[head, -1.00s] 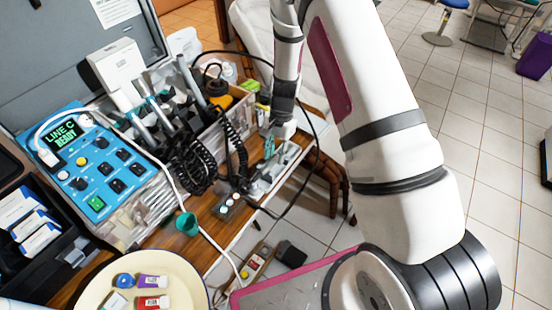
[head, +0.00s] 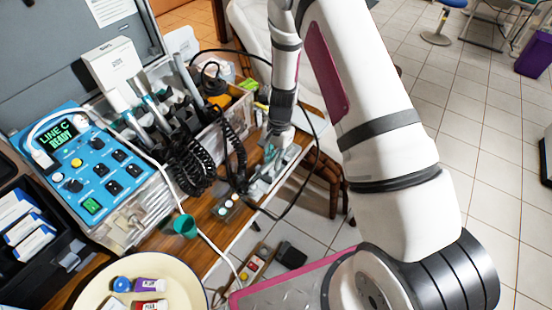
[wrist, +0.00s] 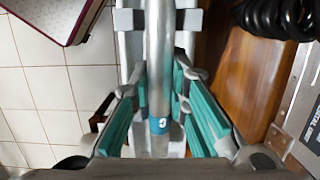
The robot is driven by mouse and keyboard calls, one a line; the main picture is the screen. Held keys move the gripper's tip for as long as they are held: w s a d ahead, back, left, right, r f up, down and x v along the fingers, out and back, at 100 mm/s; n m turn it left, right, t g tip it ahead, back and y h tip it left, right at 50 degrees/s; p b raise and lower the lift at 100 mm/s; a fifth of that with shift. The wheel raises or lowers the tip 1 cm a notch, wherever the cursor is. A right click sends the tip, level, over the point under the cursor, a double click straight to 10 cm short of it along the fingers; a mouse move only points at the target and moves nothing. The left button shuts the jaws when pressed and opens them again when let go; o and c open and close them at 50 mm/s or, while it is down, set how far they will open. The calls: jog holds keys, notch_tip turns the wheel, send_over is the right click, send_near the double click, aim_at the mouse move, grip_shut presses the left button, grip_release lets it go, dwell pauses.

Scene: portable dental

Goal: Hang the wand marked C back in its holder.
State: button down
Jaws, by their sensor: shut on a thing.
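The wand marked C (wrist: 158,70) is a grey tube with a blue band bearing a white C, seen in the wrist view. My gripper (wrist: 160,118) is shut on it, with teal finger pads on either side. The wand lies along a pale rail with grey brackets (wrist: 130,20); I cannot tell whether it touches the rail. In the head view my gripper (head: 266,168) is low at the right end of the wooden table, and the wand is hard to make out. The holder row (head: 160,125) with other upright wands stands to its left; an empty place is not clear.
A blue control box (head: 85,155) reads "LINE C READY". Black coiled cords (head: 190,165) hang before the holders, and a black cable loops around my gripper. A green cup (head: 186,226) and a round cream tray (head: 90,290) are nearer. Tiled floor lies right of the table.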

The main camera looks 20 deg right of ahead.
jog(key=shift+s+a+p+v, duration=0.2)
jog(key=shift+p+v, duration=0.2)
jog(key=shift+v, duration=0.85)
jog(key=shift+s+a+p+v, duration=0.1)
jog(key=shift+a+p+v, duration=0.25)
jog(key=shift+v, duration=0.9)
jog(key=shift+s+a+p+v, duration=0.15)
jog(key=shift+p+v, duration=0.3)
jog(key=shift+v, duration=0.75)
jog(key=shift+r, duration=0.2)
